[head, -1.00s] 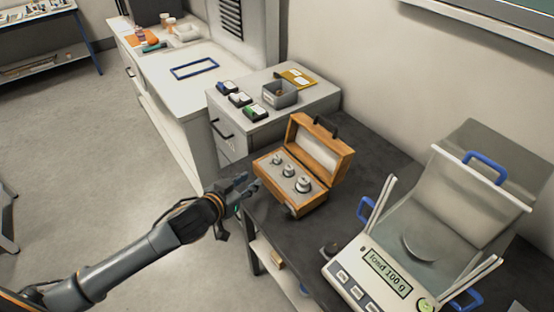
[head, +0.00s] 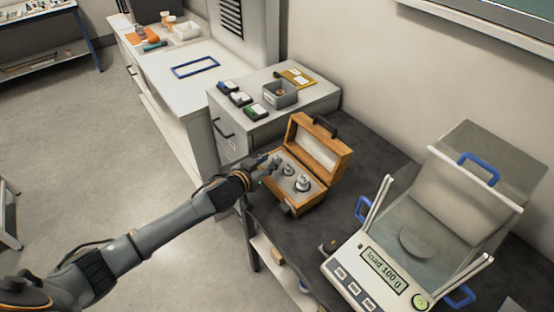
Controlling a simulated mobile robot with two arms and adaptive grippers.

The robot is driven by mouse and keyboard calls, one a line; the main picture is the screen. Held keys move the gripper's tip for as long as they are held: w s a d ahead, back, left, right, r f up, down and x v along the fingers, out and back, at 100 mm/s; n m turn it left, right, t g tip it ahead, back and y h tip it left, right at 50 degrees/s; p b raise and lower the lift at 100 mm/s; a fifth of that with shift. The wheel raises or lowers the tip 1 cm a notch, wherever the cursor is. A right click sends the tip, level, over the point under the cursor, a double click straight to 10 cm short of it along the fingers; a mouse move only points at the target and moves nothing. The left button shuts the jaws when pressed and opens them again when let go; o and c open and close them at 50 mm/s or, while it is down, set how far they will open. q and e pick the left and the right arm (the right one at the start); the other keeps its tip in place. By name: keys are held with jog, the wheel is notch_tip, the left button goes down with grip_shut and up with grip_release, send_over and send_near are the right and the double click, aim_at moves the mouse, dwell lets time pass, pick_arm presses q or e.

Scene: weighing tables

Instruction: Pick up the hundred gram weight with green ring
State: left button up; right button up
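An open wooden box (head: 293,208) on the dark table holds several silver knobbed weights, the largest (head: 303,183) at the right and a smaller one (head: 288,170) beside it. No green ring can be made out on them, so I cannot tell which is the hundred gram weight. My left gripper (head: 268,164) is at the box's left end, over or beside the leftmost weight, which it partly hides. Its fingers are too small and dark to show whether they are open or shut. My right gripper is not in view.
A balance (head: 337,275) with raised clear panels and blue handles stands at the right; its display reads "load 100 g". The box's lid (head: 320,150) stands open behind the weights. A drawer cabinet (head: 235,148) adjoins the table.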

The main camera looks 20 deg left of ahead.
aim_at(277, 157)
pick_arm(q)
jog(key=shift+x, duration=1.8)
jog(key=shift+f, duration=0.15)
grip_shut()
